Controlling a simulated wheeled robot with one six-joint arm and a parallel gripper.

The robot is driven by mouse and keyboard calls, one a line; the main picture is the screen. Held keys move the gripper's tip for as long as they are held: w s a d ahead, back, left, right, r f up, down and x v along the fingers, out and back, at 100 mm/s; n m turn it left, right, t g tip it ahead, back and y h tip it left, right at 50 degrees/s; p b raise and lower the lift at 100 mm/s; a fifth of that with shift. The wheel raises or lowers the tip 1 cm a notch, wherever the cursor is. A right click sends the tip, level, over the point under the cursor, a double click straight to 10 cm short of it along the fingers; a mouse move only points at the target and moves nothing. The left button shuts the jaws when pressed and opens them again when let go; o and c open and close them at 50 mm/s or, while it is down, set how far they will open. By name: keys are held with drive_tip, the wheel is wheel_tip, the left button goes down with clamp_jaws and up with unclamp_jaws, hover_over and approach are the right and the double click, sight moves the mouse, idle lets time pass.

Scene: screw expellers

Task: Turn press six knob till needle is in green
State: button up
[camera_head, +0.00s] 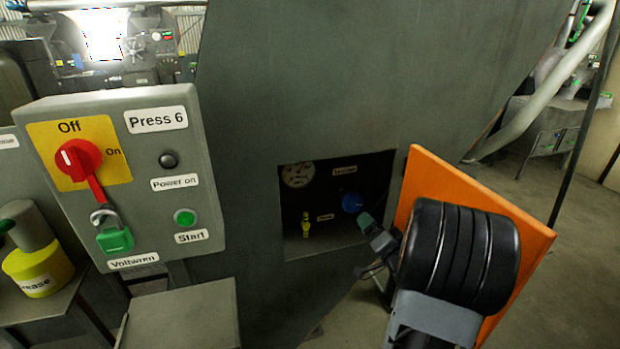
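The Press 6 control box (130,180) stands at the left. In the dark recess (322,240) of the large grey machine body, a blue round knob (352,203) sits at the right under a small label. My gripper (368,246) is at the recess's lower right, with a grey-green fingertip just below the knob. I cannot tell whether it touches the knob. My black wrist hides part of the gripper, and its opening is unclear.
An orange panel (425,180) stands out right of the recess, close behind my wrist. A yellow valve handle (306,224) is below the gauge. The box has a red switch (80,160), a green padlock (115,238) and a green Start button (185,217). Open floor (560,270) lies right.

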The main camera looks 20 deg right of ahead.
sight(354, 205)
drive_tip(key=w+n, duration=0.4)
drive_tip(key=n, duration=0.2)
drive_tip(key=w+n+p, duration=0.1)
drive_tip(key=w+n, duration=0.3)
drive_tip(key=n, duration=0.2)
drive_tip(key=w+d+n+p, duration=0.1)
drive_tip(key=w+n, duration=0.3)
drive_tip(key=n, duration=0.2)
drive_tip(key=shift+w, duration=0.25)
drive_tip(key=c, duration=0.9)
